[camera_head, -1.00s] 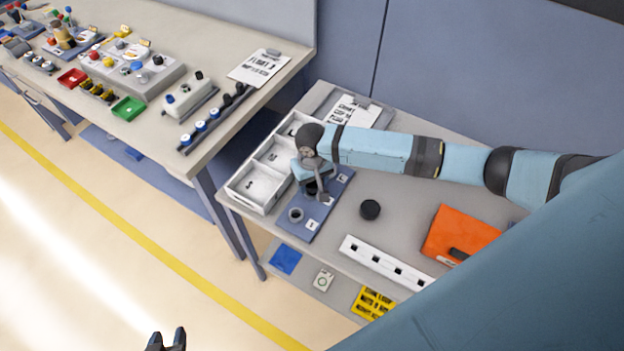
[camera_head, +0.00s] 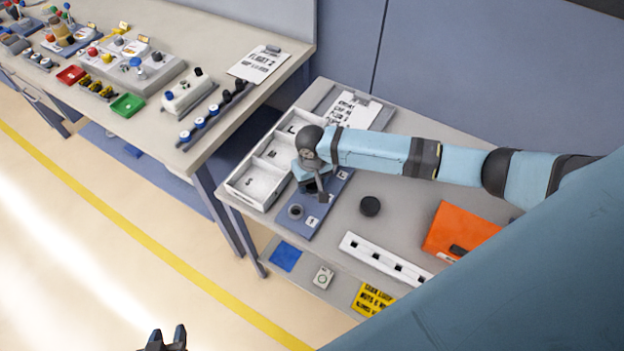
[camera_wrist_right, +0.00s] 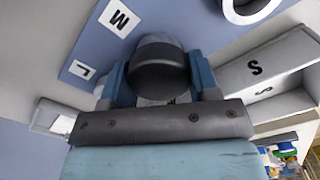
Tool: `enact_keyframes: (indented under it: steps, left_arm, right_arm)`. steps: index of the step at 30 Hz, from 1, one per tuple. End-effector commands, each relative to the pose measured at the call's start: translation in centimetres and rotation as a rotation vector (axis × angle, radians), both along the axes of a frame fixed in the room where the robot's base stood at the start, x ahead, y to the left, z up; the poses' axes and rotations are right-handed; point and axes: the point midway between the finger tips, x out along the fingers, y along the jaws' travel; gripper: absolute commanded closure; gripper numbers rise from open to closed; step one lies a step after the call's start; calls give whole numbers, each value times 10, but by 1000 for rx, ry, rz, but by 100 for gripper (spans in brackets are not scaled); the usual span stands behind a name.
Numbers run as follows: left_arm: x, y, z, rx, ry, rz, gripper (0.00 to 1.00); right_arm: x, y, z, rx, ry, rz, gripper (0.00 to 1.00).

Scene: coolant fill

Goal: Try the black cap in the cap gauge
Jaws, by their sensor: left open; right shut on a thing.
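The cap gauge (camera_head: 302,234) is a blue board with a grey ring at its near end and white letter labels. It lies on the right table. My right gripper (camera_head: 314,186) points down over the gauge and hides part of it. In the right wrist view it is shut on the black cap (camera_wrist_right: 158,72), a dark round piece between the blue fingers near the M label. Whether the cap touches the gauge or sits in a ring is hidden. My left gripper (camera_head: 167,337) is open and empty at the bottom edge, away from the tables.
A white tray (camera_head: 233,190) with lettered compartments stands left of the gauge. A black round piece (camera_head: 370,206), a white slotted strip (camera_head: 385,261) and an orange case (camera_head: 460,232) lie to the right. A lower shelf holds a yellow sign (camera_head: 372,299). The left table is crowded.

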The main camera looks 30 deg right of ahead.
Motion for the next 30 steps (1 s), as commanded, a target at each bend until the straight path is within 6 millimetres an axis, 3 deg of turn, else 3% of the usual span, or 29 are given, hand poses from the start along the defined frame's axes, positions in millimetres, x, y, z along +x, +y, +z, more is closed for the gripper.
enact_keyframes:
  steps: [8, 9, 12, 23, 30]
  left_arm:
    - [0, 0, -2, 0, 0, 0, 57]
    - [0, 0, -1, 0, 0, 0, 57]
    - [0, 0, -1, -1, 0, -1, 57]
    - [0, 1, -1, 3, -4, 0, 57]
    - [0, 4, -7, 6, -3, 8, 57]
  right_arm:
    - [0, 0, -5, 0, 0, -1, 71]
    - [0, 0, -5, 0, 0, 0, 38]
    - [0, 0, -5, 0, 0, 0, 15]
    - [0, 0, -4, 0, -1, 0, 15]
    - [1, 0, 38, 2, -5, 0, 15]
